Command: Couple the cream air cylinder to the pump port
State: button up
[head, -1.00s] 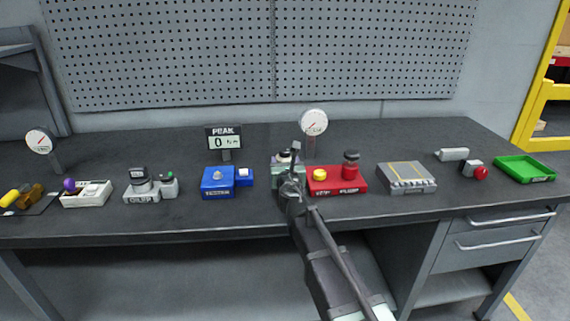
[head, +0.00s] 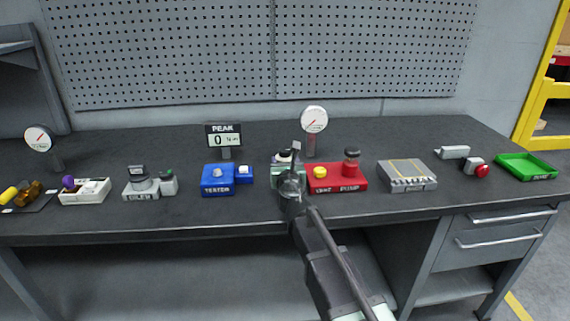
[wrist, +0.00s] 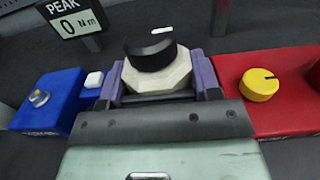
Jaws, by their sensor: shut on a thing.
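My gripper (wrist: 160,84) is shut on a cream faceted body with a black round cap, which I take to be the cream air cylinder (wrist: 178,72). It stands between the two purple-grey fingers in the wrist view. In the head view my gripper (head: 286,160) is just left of the red pump (head: 338,187) and mostly hides the cylinder. The pump has a yellow vent knob (head: 319,172) and a dark-topped red post (head: 351,160). I cannot make out the pump port, or whether the cylinder touches anything below.
A blue tester (head: 217,188) with a PEAK display (head: 224,137) reading 0 stands left of my gripper. A round gauge (head: 314,119) rises behind the pump. A grey case (head: 407,170) and green tray (head: 527,163) lie to the right, an oiler (head: 141,192) and white tray (head: 85,197) to the left.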

jog(key=shift+f+b, duration=1.1)
jog(key=shift+f, duration=0.1)
jog(key=o, duration=1.2)
jog(key=shift+s, duration=0.1)
jog(key=s, duration=0.3)
jog(key=s+d, duration=0.1)
jog(key=s, duration=0.6)
jog(key=shift+s+d+r, duration=0.1)
jog(key=shift+s+d, duration=0.2)
jog(key=shift+d, duration=0.1)
